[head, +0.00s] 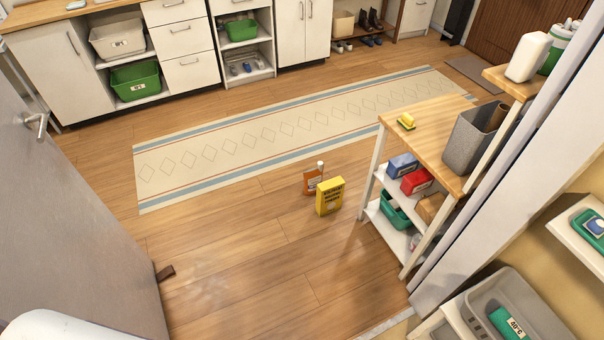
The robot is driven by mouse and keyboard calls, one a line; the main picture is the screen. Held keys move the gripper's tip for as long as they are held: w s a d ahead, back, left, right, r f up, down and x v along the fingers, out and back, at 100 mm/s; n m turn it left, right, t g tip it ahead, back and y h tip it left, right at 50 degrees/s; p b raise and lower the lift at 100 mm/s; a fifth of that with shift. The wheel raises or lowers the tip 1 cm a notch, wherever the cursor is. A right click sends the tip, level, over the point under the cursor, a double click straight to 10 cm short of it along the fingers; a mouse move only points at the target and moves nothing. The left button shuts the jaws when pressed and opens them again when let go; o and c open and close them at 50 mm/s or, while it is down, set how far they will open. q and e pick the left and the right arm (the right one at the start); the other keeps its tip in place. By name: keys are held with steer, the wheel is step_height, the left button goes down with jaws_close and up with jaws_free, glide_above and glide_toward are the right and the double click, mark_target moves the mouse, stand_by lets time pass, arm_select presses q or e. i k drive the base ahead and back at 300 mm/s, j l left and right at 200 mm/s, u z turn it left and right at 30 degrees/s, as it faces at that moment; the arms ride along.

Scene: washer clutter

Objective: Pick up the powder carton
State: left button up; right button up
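A yellow carton (329,196) with dark print stands upright on the wooden floor, near the middle of the head view; it looks like the powder carton, though its print is too small to read. An orange bottle (312,179) with a white cap stands close behind it, to its left, and the carton overlaps part of it in the picture. Neither of my grippers shows in the head view.
A doorway frames the room, with a grey door (75,190) open at the left. A wooden-topped shelf unit (440,130) stands right of the carton. A patterned runner (270,130) lies behind it. The floor around the carton is otherwise clear.

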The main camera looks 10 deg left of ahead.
mark_target(330, 193)
steer(key=i+j, duration=0.1)
steer(key=i, duration=0.4)
steer(key=i+j+u, duration=0.1)
steer(key=i, duration=0.4)
